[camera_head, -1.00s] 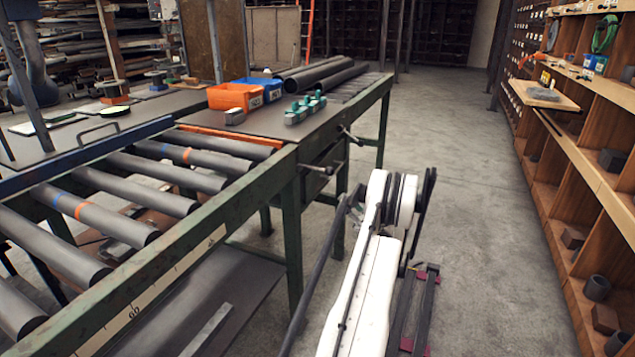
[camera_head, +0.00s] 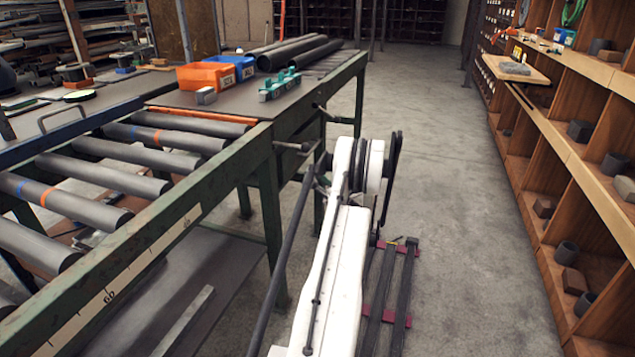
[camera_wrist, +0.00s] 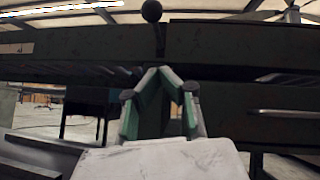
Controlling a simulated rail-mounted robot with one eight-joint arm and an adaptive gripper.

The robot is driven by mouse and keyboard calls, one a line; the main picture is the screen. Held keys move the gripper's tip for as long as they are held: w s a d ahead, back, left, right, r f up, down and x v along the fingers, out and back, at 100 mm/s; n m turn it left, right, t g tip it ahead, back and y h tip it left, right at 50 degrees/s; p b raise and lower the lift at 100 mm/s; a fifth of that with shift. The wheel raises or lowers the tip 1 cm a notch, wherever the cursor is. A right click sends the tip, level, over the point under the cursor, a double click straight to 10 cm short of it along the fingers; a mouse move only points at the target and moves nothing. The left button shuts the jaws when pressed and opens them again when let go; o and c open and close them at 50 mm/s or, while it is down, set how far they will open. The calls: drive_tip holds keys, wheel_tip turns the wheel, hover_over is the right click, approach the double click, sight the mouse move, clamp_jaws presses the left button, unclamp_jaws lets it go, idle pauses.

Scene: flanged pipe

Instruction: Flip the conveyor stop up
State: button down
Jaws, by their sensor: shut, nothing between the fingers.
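The orange bar (camera_head: 205,115) across the table end of the rollers, which looks like the conveyor stop, lies low and flat in the head view. A dark lever with a round knob (camera_head: 307,147) sticks out from the conveyor's side near that bar. In the wrist view a ball-ended lever (camera_wrist: 152,14) stands out just above and left of my fingertips, apart from them. My gripper (camera_wrist: 161,72) is shut and empty, its green-padded fingers meeting in front of the dark green frame rail. In the head view my arm mostly hides it, beside the frame below the lever.
A second knobbed lever (camera_head: 342,119) sits further along the frame (camera_head: 215,185). Orange (camera_head: 207,76) and blue (camera_head: 238,68) bins, a green-and-grey part (camera_head: 280,86) and pipes lie on the table.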

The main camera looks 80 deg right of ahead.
drive_tip(key=w+r+b, duration=0.2)
drive_tip(key=w+r, duration=0.1)
drive_tip(key=r, duration=0.4)
drive_tip(key=shift+w+a+r, duration=0.25)
drive_tip(key=shift+w+a, duration=0.1)
drive_tip(key=shift+a, duration=0.1)
wheel_tip(320, 180, up, 7)
drive_tip(key=p, duration=0.2)
drive_tip(key=shift+f, duration=0.2)
